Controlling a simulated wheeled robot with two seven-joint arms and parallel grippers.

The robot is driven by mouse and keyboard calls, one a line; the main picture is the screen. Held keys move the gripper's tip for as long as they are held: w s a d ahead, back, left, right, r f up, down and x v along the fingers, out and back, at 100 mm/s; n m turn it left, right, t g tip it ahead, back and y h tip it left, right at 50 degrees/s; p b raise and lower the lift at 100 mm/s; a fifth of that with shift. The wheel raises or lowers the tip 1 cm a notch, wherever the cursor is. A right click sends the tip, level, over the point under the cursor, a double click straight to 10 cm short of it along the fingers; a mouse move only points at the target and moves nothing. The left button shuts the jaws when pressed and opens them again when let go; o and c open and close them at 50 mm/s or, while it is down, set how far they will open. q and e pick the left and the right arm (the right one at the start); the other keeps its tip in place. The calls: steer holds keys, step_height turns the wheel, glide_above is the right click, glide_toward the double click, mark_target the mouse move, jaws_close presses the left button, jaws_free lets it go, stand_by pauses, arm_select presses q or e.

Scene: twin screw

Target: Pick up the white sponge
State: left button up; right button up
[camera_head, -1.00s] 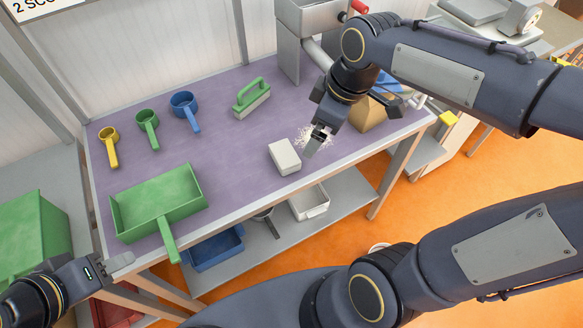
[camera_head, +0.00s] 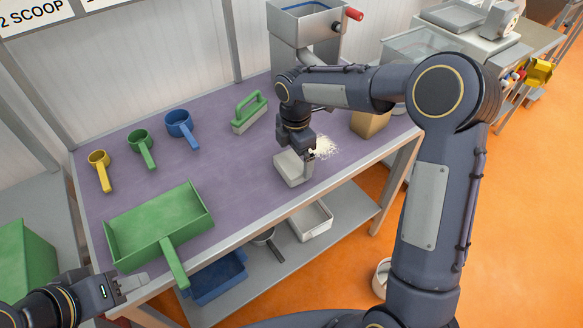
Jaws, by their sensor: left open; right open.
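The white sponge (camera_head: 290,171) is a pale block lying on the purple table top near its front edge. My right gripper (camera_head: 294,158) points down right at the sponge, with one finger showing at its right side and the other hidden. It is open; whether the fingers touch the sponge cannot be seen. My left gripper (camera_head: 132,283) is open and empty at the lower left, in front of the table and well away from the sponge.
A pile of pale crumbs (camera_head: 323,147) lies right of the sponge. A green dustpan (camera_head: 160,228), a green brush (camera_head: 249,113) and yellow (camera_head: 100,165), green (camera_head: 141,146) and blue (camera_head: 180,127) scoops stand on the purple table (camera_head: 225,180). A brown block (camera_head: 370,122) is at the right.

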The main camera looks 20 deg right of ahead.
mark_target(295, 161)
steer(key=shift+f, duration=1.55)
steer(key=shift+c, duration=0.4)
steer(key=c, duration=0.7)
steer(key=shift+r, duration=0.1)
